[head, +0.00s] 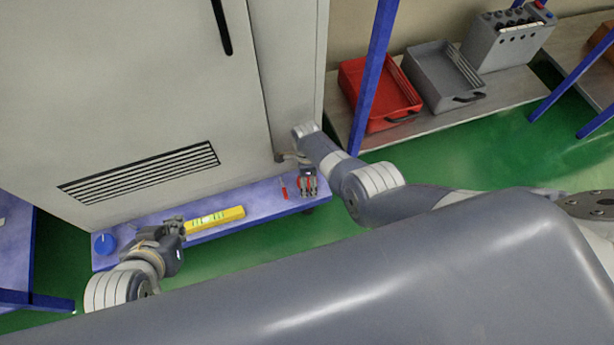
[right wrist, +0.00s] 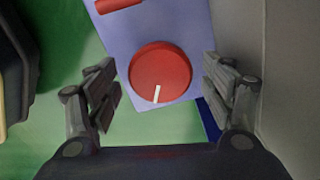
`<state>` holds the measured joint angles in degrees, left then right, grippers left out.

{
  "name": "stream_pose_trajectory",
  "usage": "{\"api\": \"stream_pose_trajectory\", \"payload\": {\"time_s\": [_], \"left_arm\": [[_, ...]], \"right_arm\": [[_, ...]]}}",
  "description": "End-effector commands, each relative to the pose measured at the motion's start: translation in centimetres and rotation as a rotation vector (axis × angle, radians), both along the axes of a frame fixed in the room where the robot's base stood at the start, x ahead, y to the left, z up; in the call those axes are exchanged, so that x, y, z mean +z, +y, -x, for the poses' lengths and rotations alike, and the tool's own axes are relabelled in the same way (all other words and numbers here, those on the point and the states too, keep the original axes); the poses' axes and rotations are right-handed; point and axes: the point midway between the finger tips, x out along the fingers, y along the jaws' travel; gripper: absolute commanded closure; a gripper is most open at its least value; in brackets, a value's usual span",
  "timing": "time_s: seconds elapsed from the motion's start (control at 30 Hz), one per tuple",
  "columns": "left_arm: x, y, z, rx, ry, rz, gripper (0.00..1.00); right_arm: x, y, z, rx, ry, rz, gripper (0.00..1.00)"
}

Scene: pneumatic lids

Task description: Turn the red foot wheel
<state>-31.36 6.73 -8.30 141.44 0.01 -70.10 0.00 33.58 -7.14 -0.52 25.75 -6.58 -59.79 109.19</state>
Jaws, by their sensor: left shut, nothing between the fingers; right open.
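The red foot wheel (right wrist: 161,70) is a round red knob with a white mark on its rim, at the lower edge in the right wrist view. It sits on a pale blue shelf end. My right gripper (right wrist: 160,92) is open, with one finger to each side of the wheel and no visible contact. In the head view the right gripper (head: 308,184) is over the right end of the blue shelf and mostly hides the wheel. My left gripper (head: 180,226) is shut and empty, beside the yellow spirit level (head: 215,219).
A blue wheel (head: 104,244) is at the shelf's left end. A small red-handled item (head: 284,188) lies left of the right gripper. A large grey cabinet (head: 130,90) stands right behind the shelf (head: 262,199). Red and grey bins stand on a rack at upper right. Green floor lies in front.

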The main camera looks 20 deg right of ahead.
Motion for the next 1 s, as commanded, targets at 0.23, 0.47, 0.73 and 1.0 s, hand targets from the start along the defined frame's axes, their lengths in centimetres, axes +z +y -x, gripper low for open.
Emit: {"api": "stream_pose_trajectory", "payload": {"time_s": [0.23, 0.47, 0.73, 1.0], "left_arm": [[0.0, 0.0, 0.0, 0.000, 0.001, 0.000, 1.00], [0.0, 0.0, 0.0, -0.001, 0.001, 0.001, 1.00], [0.0, 0.0, 0.0, -0.001, 0.001, 0.001, 1.00], [0.0, 0.0, 0.0, -0.001, 0.001, 0.001, 1.00]], "right_arm": [[0.7, 0.1, -0.2, 0.001, -0.003, -0.001, 0.25], [2.5, 0.1, -0.1, 0.000, -0.003, -0.001, 0.25], [5.5, 0.1, -0.1, -0.001, -0.003, -0.001, 0.25], [9.3, 0.0, 0.0, -0.001, -0.002, -0.001, 0.25]]}}
